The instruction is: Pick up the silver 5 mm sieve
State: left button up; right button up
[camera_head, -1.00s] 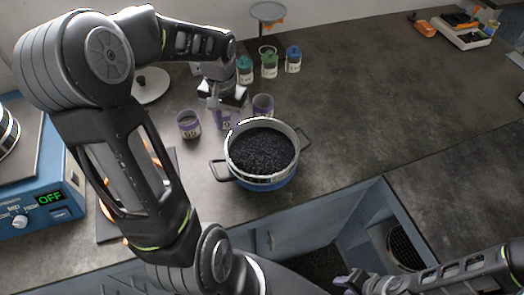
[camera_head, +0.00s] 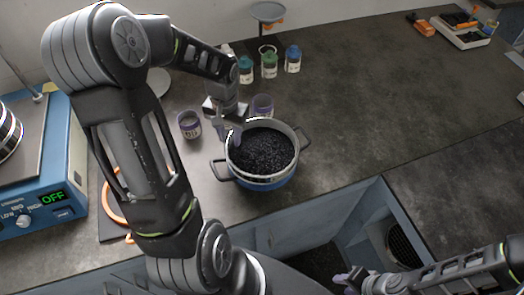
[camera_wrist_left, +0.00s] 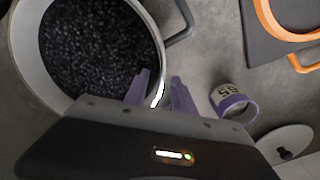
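The silver sieve (camera_head: 277,178) holds black granules and sits on a blue-sided, two-handled base on the worktop. Its pale rim also shows in the left wrist view (camera_wrist_left: 24,62). My left gripper (camera_head: 229,133) is at the sieve's left rim. In the left wrist view, the purple fingers (camera_wrist_left: 162,92) are apart, one over the inside of the rim and one outside it, with the rim between them and no clear grip. The size marking on the sieve is not visible. My right gripper (camera_head: 350,281) is at the lower right, far from the sieve, its finger gap unclear.
Purple-banded jars stand left (camera_head: 189,125) and behind (camera_head: 262,106) the sieve. Several capped bottles (camera_head: 269,65) stand farther back. A blue machine (camera_head: 45,200) reading OFF is at left. An open bin (camera_head: 360,225) lies in front.

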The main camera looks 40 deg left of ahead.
pick_arm(q)
jog(key=shift+c, duration=0.4)
grip_shut()
dwell(0.9)
